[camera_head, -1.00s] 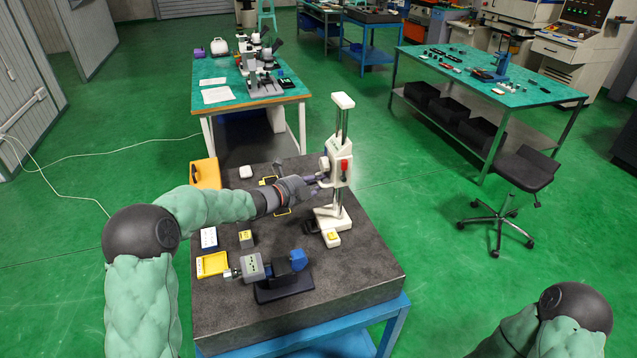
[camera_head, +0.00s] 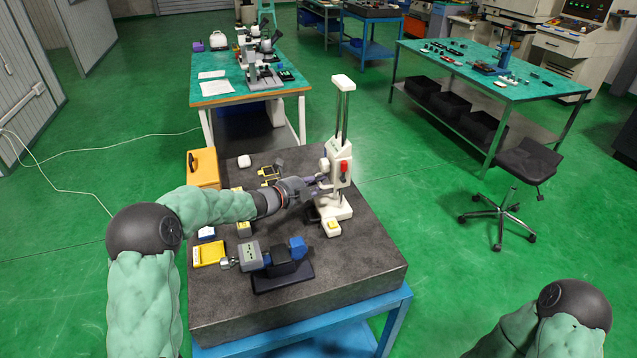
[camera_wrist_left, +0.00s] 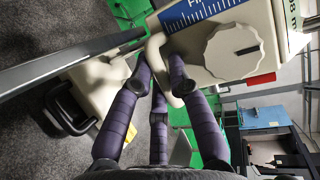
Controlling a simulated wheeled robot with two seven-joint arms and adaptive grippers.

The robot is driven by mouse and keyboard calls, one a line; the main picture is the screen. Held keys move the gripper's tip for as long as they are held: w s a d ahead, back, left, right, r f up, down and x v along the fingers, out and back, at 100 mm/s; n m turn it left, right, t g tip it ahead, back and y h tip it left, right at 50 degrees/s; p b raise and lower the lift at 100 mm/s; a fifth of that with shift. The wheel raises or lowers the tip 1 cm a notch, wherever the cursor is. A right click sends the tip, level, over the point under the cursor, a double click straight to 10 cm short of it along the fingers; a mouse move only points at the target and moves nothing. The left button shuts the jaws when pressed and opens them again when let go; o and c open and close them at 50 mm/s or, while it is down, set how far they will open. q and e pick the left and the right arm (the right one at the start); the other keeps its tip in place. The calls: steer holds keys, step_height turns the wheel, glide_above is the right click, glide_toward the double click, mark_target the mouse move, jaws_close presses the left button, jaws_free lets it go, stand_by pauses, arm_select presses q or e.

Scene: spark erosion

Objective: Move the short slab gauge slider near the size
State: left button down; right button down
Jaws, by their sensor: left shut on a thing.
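The height gauge stands on the dark granite table, with a white base (camera_head: 334,208), an upright double column and a white slider (camera_head: 337,165) with a red part on its front. My left gripper (camera_head: 316,187) is at the slider's left side, low on it. In the left wrist view the purple fingers (camera_wrist_left: 158,80) are shut on the cream loop handle (camera_wrist_left: 155,55) of the slider. My right gripper is out of view; only my right arm shows at the lower right.
The table's right front area is clear. A stool (camera_head: 525,165) stands to the right.

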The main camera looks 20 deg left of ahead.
arm_select(q)
steer(key=c, duration=1.4)
jaws_free()
steer(key=shift+r, duration=0.1)
steer(key=v, duration=1.2)
